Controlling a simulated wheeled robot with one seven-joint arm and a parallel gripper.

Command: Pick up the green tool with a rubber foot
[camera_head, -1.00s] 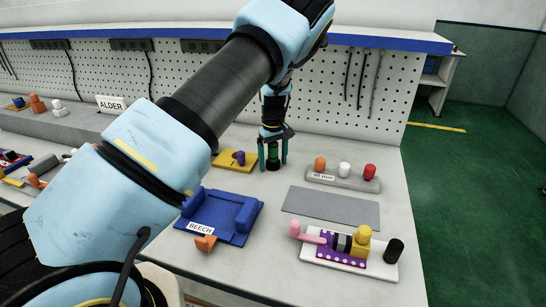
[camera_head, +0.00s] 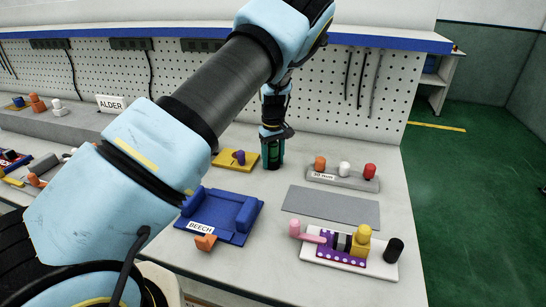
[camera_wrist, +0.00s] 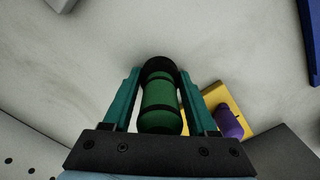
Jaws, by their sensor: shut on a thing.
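The green tool (camera_wrist: 160,105) is a short green cylinder with a dark band and a black foot (camera_wrist: 159,66) at its far end in the wrist view. My gripper (camera_wrist: 158,85) has a teal finger on each side of it and is shut on it. In the head view my gripper (camera_head: 272,162) points straight down at the white bench, and the green tool (camera_head: 272,151) shows between the fingers. The foot is at or close to the bench top; I cannot tell whether it touches.
A yellow plate (camera_head: 226,161) with a purple piece (camera_head: 239,157) lies just left of my gripper. A blue fixture marked BEECH (camera_head: 220,222) stands in front. A grey rack (camera_head: 342,180) with orange, white and red pegs is at right. A grey mat (camera_head: 332,206) is bare.

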